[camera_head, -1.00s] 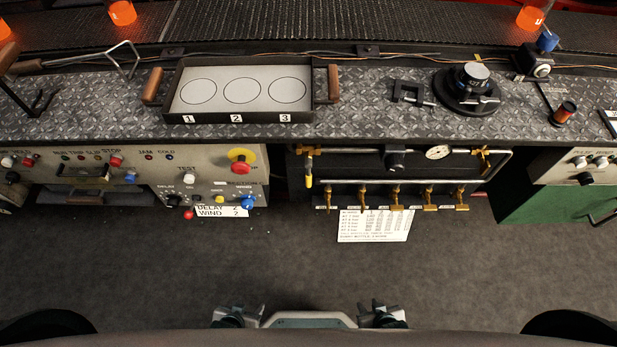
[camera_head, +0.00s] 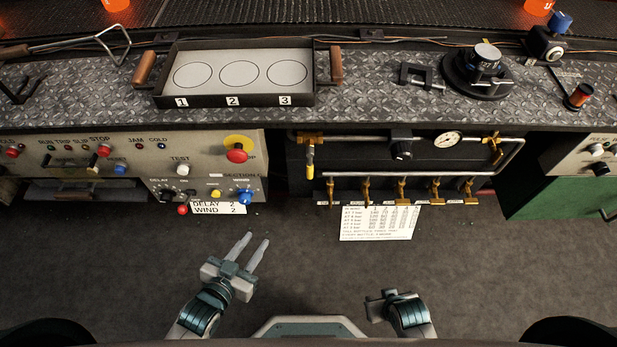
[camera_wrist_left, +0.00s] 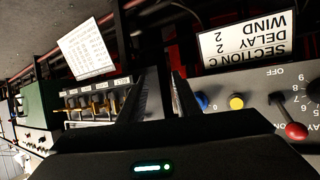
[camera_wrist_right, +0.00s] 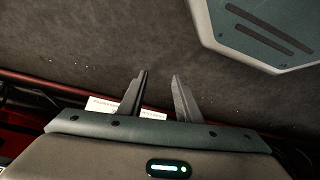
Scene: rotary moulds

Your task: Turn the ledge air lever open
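A lever with a yellow grip (camera_head: 310,158) hangs straight down below a brass valve at the left end of the upper air pipe (camera_head: 350,139). Several brass levers (camera_head: 402,190) stand in a row on the lower pipe; their small labels are unreadable, so I cannot tell by name which is the ledge air lever. My left gripper (camera_head: 254,246) is open and empty, over the floor in front of and below the panels, left of the levers. It also shows in the left wrist view (camera_wrist_left: 158,80). My right gripper (camera_head: 380,303) is open and empty, low near my body; its fingers show in the right wrist view (camera_wrist_right: 160,85).
A control panel with knobs and a red-on-yellow stop button (camera_head: 237,155) is left of the pipes. A pressure gauge (camera_head: 447,140) sits on the pipework. A white chart (camera_head: 378,222) hangs below. A handled tray (camera_head: 160,98) stands on the bench. The floor space in front is clear.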

